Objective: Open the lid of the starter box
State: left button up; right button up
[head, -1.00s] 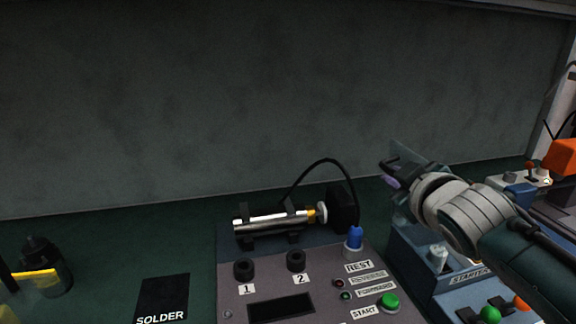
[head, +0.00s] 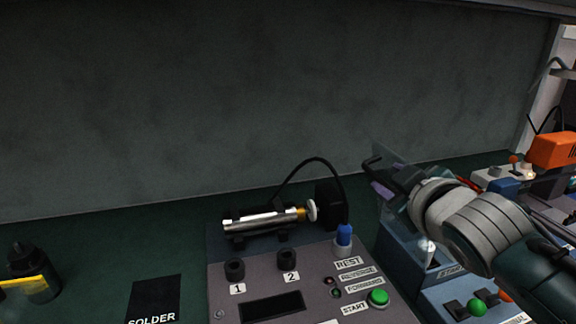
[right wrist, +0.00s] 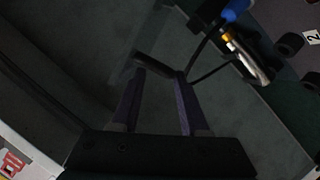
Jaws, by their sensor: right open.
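The blue-grey starter box (head: 398,268) stands at the right in the head view, partly hidden by my right arm. Its clear lid (head: 393,158) is raised and stands steeply above the box. A dark bar-shaped lid handle (head: 371,162) sticks out at the upper left of the lid; it also shows in the right wrist view (right wrist: 152,64). My right gripper (head: 384,186) is at the lid beside this handle. In the right wrist view its two purple fingers (right wrist: 156,84) are apart, with the handle across their tips. I cannot tell whether they touch. My left gripper is out of view.
A grey control panel (head: 218,302) with knobs, a green button and a metal cylinder (head: 262,220) stands left of the box. An orange-topped device (head: 553,150) is at the far right. A bottle (head: 32,272) and a black SOLDER pad (head: 155,298) are left. A wall closes the back.

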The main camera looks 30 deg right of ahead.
jog(key=v, duration=0.6)
dwell(0.4)
jog(key=s+a+f+g+y, duration=0.3)
jog(key=s+a+g+y, duration=0.15)
jog(key=s+a, duration=0.4)
jog(key=s+a+f+g+y, duration=0.3)
jog(key=s+a+g, duration=0.2)
jog(key=s+a, duration=0.35)
notch_tip(320, 180, up, 36)
jog(key=p, duration=3.6)
jog(key=shift+s+d+r, duration=0.2)
jog(key=shift+s+d, duration=0.25)
